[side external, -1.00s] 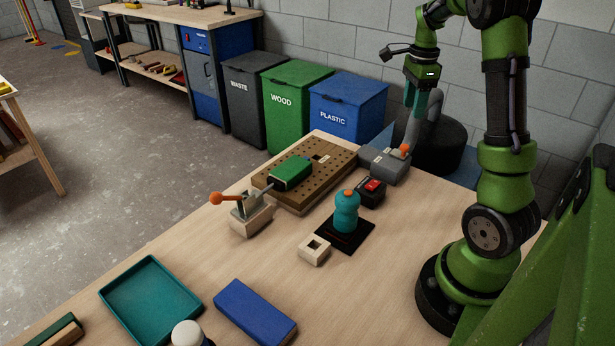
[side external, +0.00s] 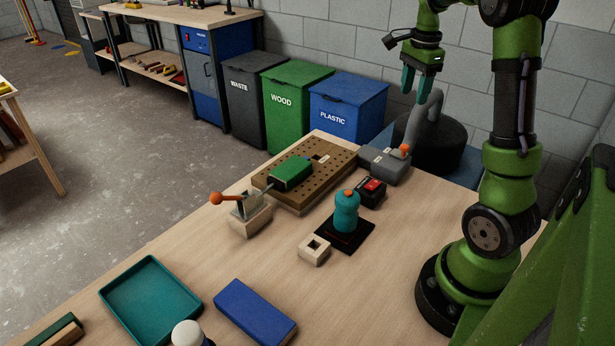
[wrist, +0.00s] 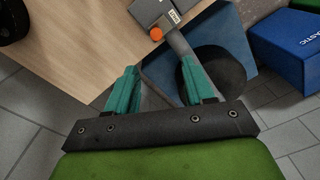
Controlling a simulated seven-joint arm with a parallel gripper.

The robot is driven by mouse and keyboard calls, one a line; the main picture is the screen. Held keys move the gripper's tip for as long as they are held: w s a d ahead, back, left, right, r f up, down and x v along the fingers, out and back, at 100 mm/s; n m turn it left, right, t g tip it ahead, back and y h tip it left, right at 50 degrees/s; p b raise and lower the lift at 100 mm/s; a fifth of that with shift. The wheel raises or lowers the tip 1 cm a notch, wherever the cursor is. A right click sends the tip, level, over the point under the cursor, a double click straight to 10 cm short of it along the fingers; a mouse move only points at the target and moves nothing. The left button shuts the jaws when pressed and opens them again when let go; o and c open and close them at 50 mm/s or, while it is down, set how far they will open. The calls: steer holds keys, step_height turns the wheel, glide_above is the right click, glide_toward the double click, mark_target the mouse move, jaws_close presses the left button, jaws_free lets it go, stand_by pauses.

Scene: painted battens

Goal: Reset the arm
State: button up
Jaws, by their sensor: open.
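My gripper (side external: 416,88) is open and empty, raised above the far right end of the table. In the wrist view my gripper (wrist: 160,85) shows two teal fingers spread apart with nothing between them. Below and beyond them in that view are a grey box (wrist: 150,8) and its orange knob (wrist: 156,34). In the side view the grey box (side external: 384,166) sits at the table's far edge, apart from my gripper. A grey curved pipe or hose (side external: 425,118) rises behind it, close below the fingers.
A perforated board (side external: 330,160) holds a green block (side external: 290,172). A lever clamp (side external: 249,215), teal bottle-like object (side external: 346,212), red-switch box (side external: 371,190), pale square block (side external: 314,250), blue block (side external: 255,310) and teal tray (side external: 150,300) lie on the table. Bins (side external: 347,105) stand behind.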

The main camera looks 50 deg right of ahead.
steer(key=w+a+n+t, duration=0.2)
steer(key=a+n+t, duration=0.2)
steer(key=a+n, duration=1)
steer(key=s+a+r+n+t+y, duration=0.1)
steer(key=s+a+n, duration=0.1)
steer(key=a, duration=0.7)
steer(key=s+a+r+n+t+y, duration=0.1)
steer(key=s+a+n, duration=0.2)
steer(key=a, duration=0.7)
steer(key=shift+s+a+n+t, duration=0.15)
steer(key=shift+s+n+t, duration=0.2)
steer(key=shift+n+t, duration=0.05)
steer(key=shift+r, duration=0.1)
